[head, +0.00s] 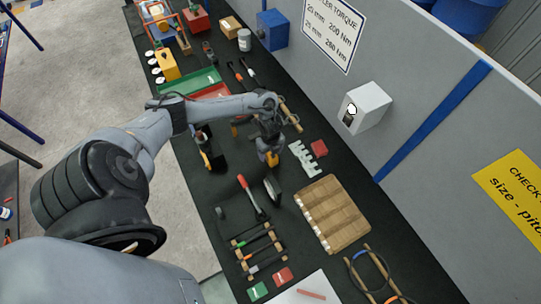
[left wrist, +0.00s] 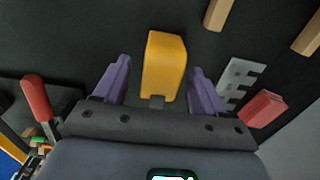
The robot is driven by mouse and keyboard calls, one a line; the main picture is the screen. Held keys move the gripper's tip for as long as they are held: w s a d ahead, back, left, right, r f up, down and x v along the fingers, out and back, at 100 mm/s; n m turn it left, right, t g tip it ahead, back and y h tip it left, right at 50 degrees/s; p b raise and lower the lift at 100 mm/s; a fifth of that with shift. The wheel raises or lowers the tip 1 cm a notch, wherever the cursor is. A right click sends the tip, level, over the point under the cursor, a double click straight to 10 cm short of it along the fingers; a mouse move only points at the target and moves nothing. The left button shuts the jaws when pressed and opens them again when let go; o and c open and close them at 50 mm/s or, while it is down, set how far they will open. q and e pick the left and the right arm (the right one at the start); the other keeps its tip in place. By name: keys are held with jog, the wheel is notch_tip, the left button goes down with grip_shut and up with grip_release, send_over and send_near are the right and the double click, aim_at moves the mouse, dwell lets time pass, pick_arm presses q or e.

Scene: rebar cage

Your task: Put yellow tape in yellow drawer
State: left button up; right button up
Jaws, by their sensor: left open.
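The yellow tape (left wrist: 163,65) is a rounded yellow-orange block on the black table. In the left wrist view it lies between the spread purple fingers of my left gripper (left wrist: 160,88), with gaps at its sides. In the head view the tape (head: 271,158) shows just below my left gripper (head: 267,148), which is open and points down. I cannot make out a yellow drawer; green (head: 190,81) and red (head: 213,92) trays show behind my left arm, which hides part of that area. My right gripper is not in view.
A grey-white toothed block (head: 304,158) and a red block (head: 319,148) lie right of the tape. A red-handled tool (head: 250,195), a tool rack (head: 258,250) and a wooden tray (head: 336,215) are nearer. A yellow box (head: 167,64) stands farther back. A grey wall borders the right.

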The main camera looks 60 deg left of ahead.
pick_arm(q)
grip_shut()
dwell(0.4)
